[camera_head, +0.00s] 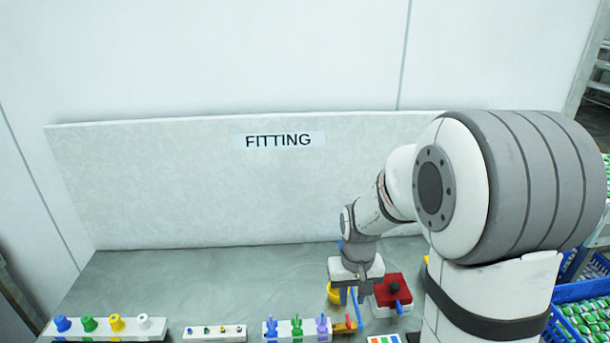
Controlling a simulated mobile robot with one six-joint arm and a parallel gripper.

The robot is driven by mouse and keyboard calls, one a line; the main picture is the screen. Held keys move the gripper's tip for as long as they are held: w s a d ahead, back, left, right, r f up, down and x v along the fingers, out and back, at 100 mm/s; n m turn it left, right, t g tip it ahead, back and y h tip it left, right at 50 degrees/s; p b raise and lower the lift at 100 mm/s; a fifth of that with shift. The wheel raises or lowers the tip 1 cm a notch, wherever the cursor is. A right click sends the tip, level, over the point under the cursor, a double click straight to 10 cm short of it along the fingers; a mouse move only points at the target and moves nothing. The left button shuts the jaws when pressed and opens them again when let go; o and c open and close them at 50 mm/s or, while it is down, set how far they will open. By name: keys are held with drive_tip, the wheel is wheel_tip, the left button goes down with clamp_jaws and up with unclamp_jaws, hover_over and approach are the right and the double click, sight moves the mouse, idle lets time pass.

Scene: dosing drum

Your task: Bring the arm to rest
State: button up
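My arm reaches from the right side over the grey bench (190,275). My gripper (356,288) points down over the right part of the bench, in front of a yellow round part (333,293) and left of a red box with a black knob (391,291). Slim blue pieces show beside and below the fingers; I cannot tell whether they are held or stand behind. The fingertips are small and partly mixed with these parts, so their opening is not clear.
A white rack with blue, green, yellow and white knobs (108,330) stands front left. A small-peg rack (215,333) and a blue-green-purple fittings rack (297,330) stand right of it. A panel marked FITTING (278,140) closes the back. Blue crates (580,315) stand far right.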

drive_tip(key=s+r+t, duration=0.3)
drive_tip(key=s+r, duration=0.9)
drive_tip(key=s, duration=0.2)
drive_tip(key=shift+s+r, duration=0.25)
drive_tip(key=shift+r, duration=0.15)
